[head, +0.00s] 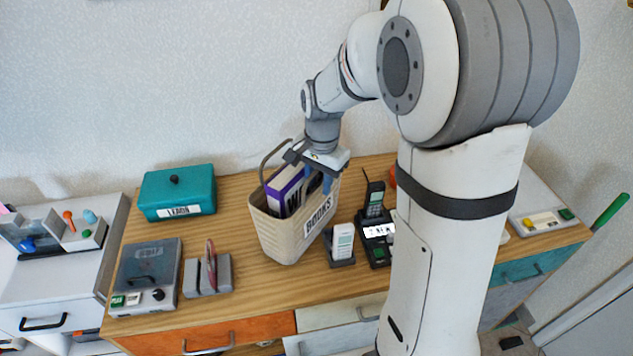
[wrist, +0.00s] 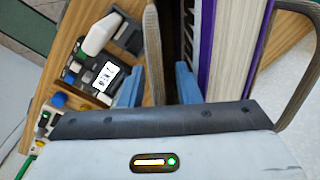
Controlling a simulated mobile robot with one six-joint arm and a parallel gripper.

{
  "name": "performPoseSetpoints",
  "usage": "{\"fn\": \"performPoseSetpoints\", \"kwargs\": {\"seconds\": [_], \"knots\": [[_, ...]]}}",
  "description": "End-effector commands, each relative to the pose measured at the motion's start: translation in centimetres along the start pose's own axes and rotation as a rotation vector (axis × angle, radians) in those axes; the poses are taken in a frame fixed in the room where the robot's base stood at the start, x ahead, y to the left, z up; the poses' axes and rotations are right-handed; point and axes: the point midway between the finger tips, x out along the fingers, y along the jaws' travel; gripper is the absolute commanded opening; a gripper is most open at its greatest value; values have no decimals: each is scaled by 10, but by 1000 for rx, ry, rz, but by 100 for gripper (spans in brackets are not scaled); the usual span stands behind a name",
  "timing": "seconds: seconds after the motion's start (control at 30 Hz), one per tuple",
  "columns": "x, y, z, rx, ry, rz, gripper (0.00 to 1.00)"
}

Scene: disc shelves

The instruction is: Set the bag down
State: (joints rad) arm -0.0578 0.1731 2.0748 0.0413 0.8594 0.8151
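The bag (head: 277,237) is a beige tote with a looped handle and a BOOKS label. It stands upright on the wooden top, with purple-and-white books (head: 286,190) inside. My gripper (head: 321,178) is at the bag's right rim, pointing down. In the wrist view, the blue fingers of my gripper (wrist: 158,85) stand apart on either side of the bag's wall (wrist: 154,50). A dark gap shows between the wall and the right finger, beside the books (wrist: 232,50). The handle (wrist: 296,70) is at the right there, outside the fingers.
A teal box (head: 178,193) and a grey device (head: 146,275) stand left of the bag. A small holder (head: 207,276) is near the front. A white handset in a cradle (head: 342,245) and a black phone (head: 375,235) stand close on the right. Bare wood lies in front.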

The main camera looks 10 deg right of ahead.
Motion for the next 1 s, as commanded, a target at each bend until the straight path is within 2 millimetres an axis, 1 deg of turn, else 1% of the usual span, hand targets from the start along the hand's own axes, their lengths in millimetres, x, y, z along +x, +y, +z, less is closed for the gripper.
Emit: {"fn": "performPoseSetpoints", "kwargs": {"seconds": [0.4,0.5,0.67,0.77,0.83,0.93,1.0], "knots": [[-84,0,-1,1,4,-4,30],[-99,0,-1,1,3,-3,30],[-112,2,0,-4,3,-2,30],[-116,13,7,-49,15,-12,30],[-119,28,17,-118,36,-26,30],[-118,58,37,-258,79,-48,30],[-114,80,52,-369,114,-61,30]]}}
